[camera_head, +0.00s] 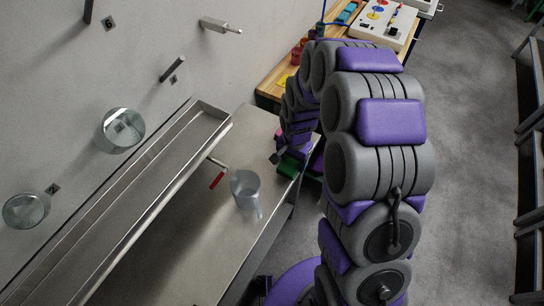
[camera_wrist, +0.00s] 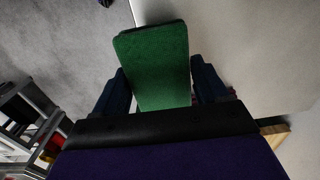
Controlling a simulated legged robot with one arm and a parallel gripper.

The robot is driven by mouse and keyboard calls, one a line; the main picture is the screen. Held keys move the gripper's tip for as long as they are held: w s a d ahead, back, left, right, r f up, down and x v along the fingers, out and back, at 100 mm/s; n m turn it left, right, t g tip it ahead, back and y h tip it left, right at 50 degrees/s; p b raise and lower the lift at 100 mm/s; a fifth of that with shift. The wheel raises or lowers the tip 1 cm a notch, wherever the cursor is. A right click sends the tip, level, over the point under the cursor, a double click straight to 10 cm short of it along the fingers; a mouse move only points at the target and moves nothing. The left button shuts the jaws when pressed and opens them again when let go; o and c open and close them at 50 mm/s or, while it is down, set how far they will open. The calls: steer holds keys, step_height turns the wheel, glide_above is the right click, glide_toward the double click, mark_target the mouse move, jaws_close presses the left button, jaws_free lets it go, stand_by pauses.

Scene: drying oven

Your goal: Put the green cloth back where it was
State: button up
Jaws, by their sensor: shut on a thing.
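The green cloth (camera_wrist: 152,50) stands out from between the two dark fingers of my gripper (camera_wrist: 162,85) in the wrist view. The fingers are shut on it, one at each side. In the head view a small part of the green cloth (camera_head: 288,167) shows at the end of my arm, by the right edge of the metal table (camera_head: 150,262). My arm hides most of the gripper there. I cannot tell whether the cloth touches the table.
A grey cup (camera_head: 245,186) and a red-handled tool (camera_head: 216,179) are on the metal table, left of my gripper. A long metal trough (camera_head: 222,118) runs along the wall. A wooden bench (camera_head: 268,87) with colored items stands behind. The near table surface is clear.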

steer(key=w+a, duration=0.2)
steer(key=w, duration=0.1)
steer(key=w+a+b, duration=0.1)
steer(key=shift+w+a+f, duration=0.25)
steer(key=shift+a+f, duration=0.1)
steer(key=shift+a, duration=0.05)
steer(key=shift+w+a, duration=0.45)
steer(key=shift+a, duration=0.3)
step_height(320, 180, down, 4)
steer(key=shift+a+r+b, duration=0.15)
steer(key=shift+b, duration=0.55)
steer(key=shift+d, duration=0.3)
steer(key=o, duration=0.8)
steer(key=shift+c, duration=0.2)
steer(key=o, duration=0.3)
steer(key=shift+a, duration=0.2)
steer(key=shift+o, duration=0.2)
